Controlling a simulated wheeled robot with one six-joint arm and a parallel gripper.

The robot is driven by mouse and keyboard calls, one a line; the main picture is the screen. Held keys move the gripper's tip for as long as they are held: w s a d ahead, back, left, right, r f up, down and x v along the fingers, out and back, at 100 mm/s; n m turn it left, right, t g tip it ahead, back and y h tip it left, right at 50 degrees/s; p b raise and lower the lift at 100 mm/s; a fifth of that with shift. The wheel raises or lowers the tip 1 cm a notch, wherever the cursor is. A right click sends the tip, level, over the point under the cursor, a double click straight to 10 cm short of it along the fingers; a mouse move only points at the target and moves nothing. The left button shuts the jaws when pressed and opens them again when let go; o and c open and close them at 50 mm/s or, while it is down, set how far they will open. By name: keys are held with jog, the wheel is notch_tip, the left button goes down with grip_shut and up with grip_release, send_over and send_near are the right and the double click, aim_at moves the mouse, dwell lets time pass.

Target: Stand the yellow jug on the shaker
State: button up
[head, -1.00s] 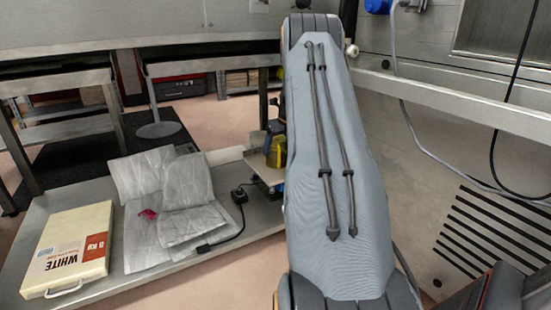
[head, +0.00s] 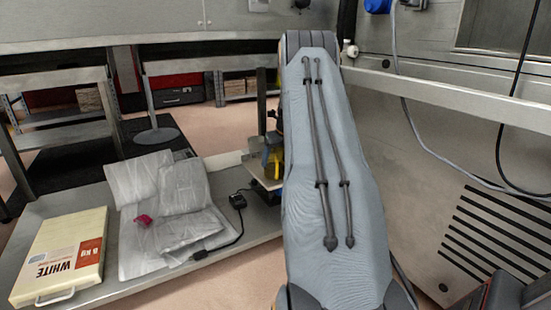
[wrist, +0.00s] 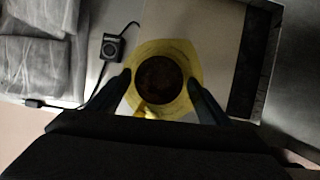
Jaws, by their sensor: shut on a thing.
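The yellow jug (wrist: 187,60) shows from above in the wrist view, with a round dark inside and its spout or handle towards the bottom of the picture. My gripper (wrist: 160,84) is shut on it, one dark finger on each side. In the head view the jug (head: 274,168) is a small yellow patch, mostly hidden by my gripper and arm. The shaker's pale flat top (head: 264,184) shows below the jug; in the wrist view it is the light plate (wrist: 212,22) beneath. I cannot tell whether the jug touches it.
On the metal bench lie crumpled clear-grey bags (head: 165,200), a white box (head: 62,258) with a handle, and a small black control box (head: 237,201) on a cable. A dark strip (wrist: 250,60) edges the plate on the right.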

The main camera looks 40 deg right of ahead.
jog(key=shift+f, duration=0.3)
jog(key=o, duration=1.4)
jog(key=shift+r, duration=0.5)
jog(key=s+p+v, duration=0.1)
jog(key=p+v, duration=0.2)
jog(key=v, duration=0.3)
jog(key=s+a+p, duration=0.2)
jog(key=s+p, duration=0.2)
jog(key=s, duration=0.6)
jog(key=shift+s+f, duration=0.25)
jog(key=shift+f, duration=0.15)
